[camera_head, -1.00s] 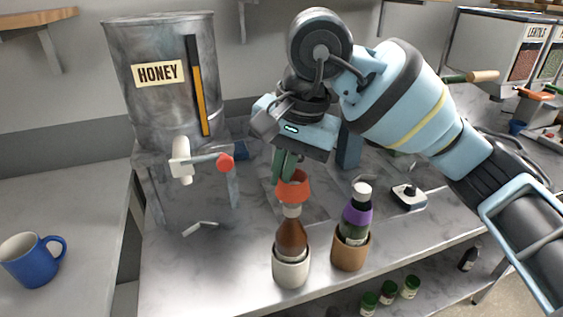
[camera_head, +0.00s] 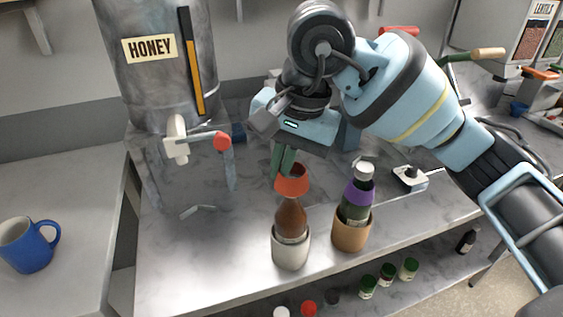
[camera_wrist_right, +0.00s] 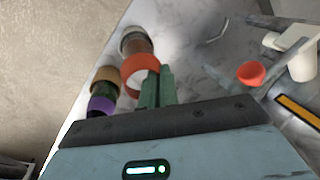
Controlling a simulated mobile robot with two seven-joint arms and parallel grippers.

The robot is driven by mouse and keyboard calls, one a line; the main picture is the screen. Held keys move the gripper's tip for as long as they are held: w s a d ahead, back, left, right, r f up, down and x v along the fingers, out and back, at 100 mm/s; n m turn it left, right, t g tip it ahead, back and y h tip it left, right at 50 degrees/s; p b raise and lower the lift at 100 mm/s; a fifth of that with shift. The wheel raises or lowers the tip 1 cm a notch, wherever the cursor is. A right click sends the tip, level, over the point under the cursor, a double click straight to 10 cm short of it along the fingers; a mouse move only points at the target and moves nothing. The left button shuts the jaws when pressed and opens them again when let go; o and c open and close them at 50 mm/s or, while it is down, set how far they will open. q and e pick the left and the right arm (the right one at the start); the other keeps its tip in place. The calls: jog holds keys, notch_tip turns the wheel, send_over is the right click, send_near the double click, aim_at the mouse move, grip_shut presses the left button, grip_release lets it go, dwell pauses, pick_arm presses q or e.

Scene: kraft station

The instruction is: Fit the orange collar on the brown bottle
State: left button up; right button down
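The orange collar (camera_head: 292,186) is held by its rim in my right gripper (camera_head: 284,163), whose green fingers are shut on it. The brown bottle (camera_head: 291,219) stands upright in a whitish cup (camera_head: 291,251). In the head view the collar sits right at the top of the bottle and hides its neck. In the right wrist view the collar (camera_wrist_right: 140,71) overlaps the bottle (camera_wrist_right: 137,43), beside the green fingers (camera_wrist_right: 155,88). I cannot tell whether the collar touches the bottle. My left gripper is not in view.
A dark bottle with a purple collar (camera_head: 358,193) stands in a tan cup (camera_head: 351,234) close on the right. The honey tank's tap with a red knob (camera_head: 221,141) is on the left. A blue mug (camera_head: 27,246) stands far left.

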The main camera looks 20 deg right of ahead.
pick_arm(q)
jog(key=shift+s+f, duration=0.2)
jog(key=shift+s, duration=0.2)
pick_arm(e)
jog(key=shift+f, duration=0.5)
jog(key=c, duration=1.6)
grip_release()
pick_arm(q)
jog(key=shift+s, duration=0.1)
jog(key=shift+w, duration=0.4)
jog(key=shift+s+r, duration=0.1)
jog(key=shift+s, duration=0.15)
pick_arm(e)
jog(key=shift+o, duration=0.5)
jog(key=shift+r, duration=0.1)
jog(key=o, duration=0.3)
jog(key=shift+r, duration=0.3)
jog(key=shift+w+r+p, duration=0.1)
jog(key=shift+r+p, duration=0.45)
jog(key=shift+r, duration=0.4)
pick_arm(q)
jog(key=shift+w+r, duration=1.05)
pick_arm(e)
jog(key=shift+r, duration=0.4)
